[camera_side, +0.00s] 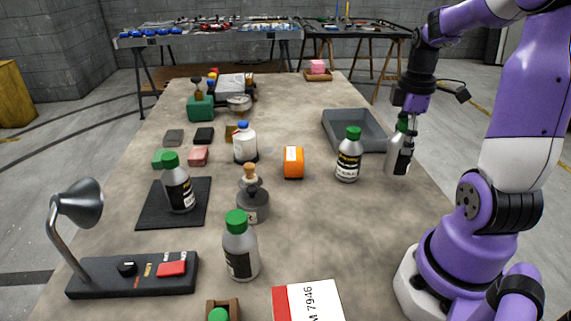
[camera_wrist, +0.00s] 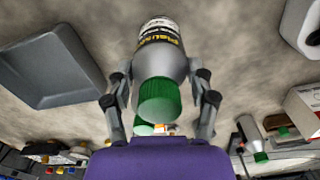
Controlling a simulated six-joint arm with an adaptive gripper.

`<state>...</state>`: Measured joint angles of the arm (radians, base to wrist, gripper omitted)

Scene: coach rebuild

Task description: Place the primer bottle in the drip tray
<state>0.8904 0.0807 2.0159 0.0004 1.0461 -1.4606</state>
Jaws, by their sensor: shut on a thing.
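My gripper (camera_side: 402,140) points down at the right side of the table, shut on a grey-white bottle (camera_side: 396,162) with a green cap and dark label. In the wrist view the held bottle (camera_wrist: 163,62) sits between both fingers (camera_wrist: 160,95), its label only partly legible. I cannot tell whether its base touches the table. The grey drip tray (camera_side: 352,140) lies just behind and left of the gripper, looking empty; it also shows in the wrist view (camera_wrist: 50,70). A similar green-capped bottle (camera_side: 348,160) stands left of the held one, in front of the tray.
An orange block (camera_side: 293,162), a blue-capped bottle (camera_side: 244,142) and a grey flask-like item (camera_side: 253,203) stand mid-table. More green-capped bottles (camera_side: 240,250) stand left and front. A lamp (camera_side: 80,215) and a white-red box (camera_side: 308,300) are near the front. Bare table lies right of centre.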

